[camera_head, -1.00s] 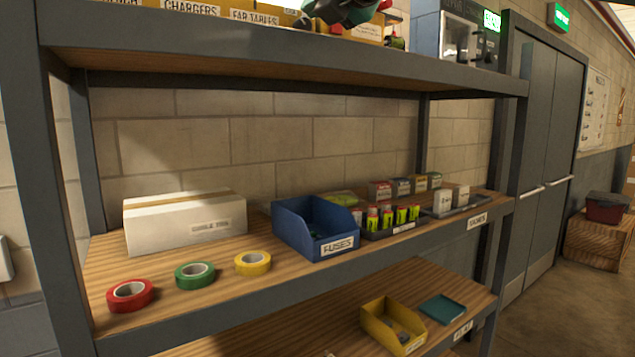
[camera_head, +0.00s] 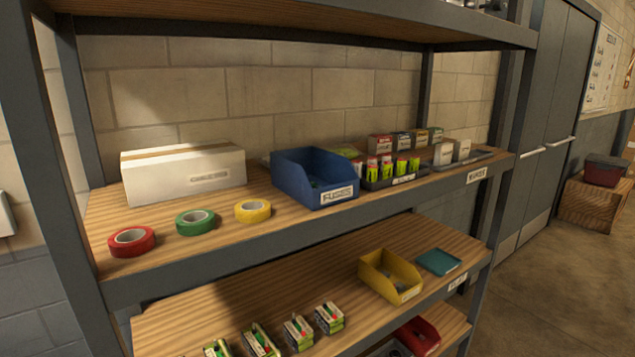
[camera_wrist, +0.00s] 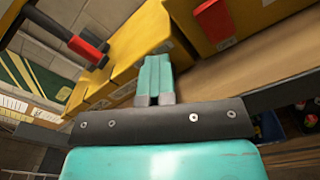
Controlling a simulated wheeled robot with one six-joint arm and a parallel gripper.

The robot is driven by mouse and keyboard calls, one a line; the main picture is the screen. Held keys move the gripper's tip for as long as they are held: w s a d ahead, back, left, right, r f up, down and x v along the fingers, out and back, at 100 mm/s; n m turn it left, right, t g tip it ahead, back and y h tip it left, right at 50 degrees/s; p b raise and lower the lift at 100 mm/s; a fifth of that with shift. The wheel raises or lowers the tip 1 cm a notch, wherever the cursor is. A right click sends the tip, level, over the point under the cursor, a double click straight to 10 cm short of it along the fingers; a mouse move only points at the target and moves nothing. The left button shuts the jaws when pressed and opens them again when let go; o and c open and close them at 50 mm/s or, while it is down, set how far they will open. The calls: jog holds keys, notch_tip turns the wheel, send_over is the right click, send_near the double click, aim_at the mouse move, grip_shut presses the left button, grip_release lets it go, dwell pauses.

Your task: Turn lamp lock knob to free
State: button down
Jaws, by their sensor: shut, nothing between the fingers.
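No lamp and no lock knob can be made out in either view. My gripper (camera_wrist: 154,99) shows in the wrist view with its two teal fingers together and nothing between them. Its fingertips are in front of yellow bins (camera_wrist: 150,45) on a wooden shelf (camera_wrist: 215,82); I cannot tell whether they touch. My gripper is out of the head view.
The head view shows a grey shelf rack with a blue fuses bin (camera_head: 312,180), tape rolls (camera_head: 195,222), a white box (camera_head: 183,172) and a yellow bin (camera_head: 390,275). Grey doors (camera_head: 545,130) stand to the right. A red-handled tool (camera_wrist: 86,48) is at upper left in the wrist view.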

jog(key=shift+w+d+f+h, duration=0.1)
jog(key=shift+w+d+h, duration=0.2)
jog(key=shift+w+d, duration=0.25)
jog(key=shift+s+d+f+m+b, duration=0.2)
jog(key=shift+f+m+b, duration=0.1)
jog(key=shift+b, duration=0.25)
jog(key=shift+r+b+v, duration=0.1)
jog(key=shift+b+v, duration=0.6)
jog(key=shift+v, duration=0.45)
jog(key=shift+r+b+v, duration=0.15)
jog(key=shift+b+v, duration=0.5)
jog(key=shift+v, duration=0.5)
